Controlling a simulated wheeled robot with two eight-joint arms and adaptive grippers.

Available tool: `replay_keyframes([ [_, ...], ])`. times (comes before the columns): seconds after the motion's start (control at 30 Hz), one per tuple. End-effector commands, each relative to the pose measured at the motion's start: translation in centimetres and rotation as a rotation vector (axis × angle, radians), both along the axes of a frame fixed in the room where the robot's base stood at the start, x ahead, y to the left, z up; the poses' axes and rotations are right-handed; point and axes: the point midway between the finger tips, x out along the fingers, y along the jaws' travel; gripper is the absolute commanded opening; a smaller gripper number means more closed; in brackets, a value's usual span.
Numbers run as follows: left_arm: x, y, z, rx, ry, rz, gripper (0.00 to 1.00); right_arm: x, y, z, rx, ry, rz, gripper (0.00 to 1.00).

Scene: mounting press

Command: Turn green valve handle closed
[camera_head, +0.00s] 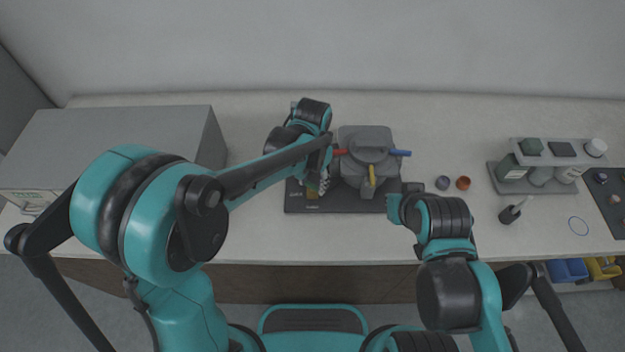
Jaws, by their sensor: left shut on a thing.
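The grey mounting press (366,140) stands on a dark base plate (345,207) at the middle of the table. It carries a red handle (340,152) on the left, a blue handle (400,153) on the right and a yellow handle (372,176) in front. I cannot make out the green valve handle; my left arm and gripper cover that side. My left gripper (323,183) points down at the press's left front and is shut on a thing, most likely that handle. My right gripper (412,187) is by the plate's right end, mostly hidden behind its own arm.
A large grey box (130,130) stands at the left. Right of the press are a purple cup (443,183), an orange-brown cup (463,183), a dark brush holder (509,214) and a grey rack with bottles (540,187). The table behind the press is clear.

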Motion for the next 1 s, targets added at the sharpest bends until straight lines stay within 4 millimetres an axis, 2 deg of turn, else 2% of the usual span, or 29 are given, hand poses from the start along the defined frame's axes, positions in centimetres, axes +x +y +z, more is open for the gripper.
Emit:
replay_keyframes([
  [0.6, -0.01, 0.0, 0.0, 0.001, 0.001, -0.581, 0.14, -0.01, 0.0, 0.39, 0.0, 0.0, 0.0, 0.0],
  [1.0, -0.01, 0.01, -0.01, 0.001, 0.001, -0.878, 0.14, 0.0, 0.0, 0.52, 0.0, 0.0, 0.0, 0.0],
])
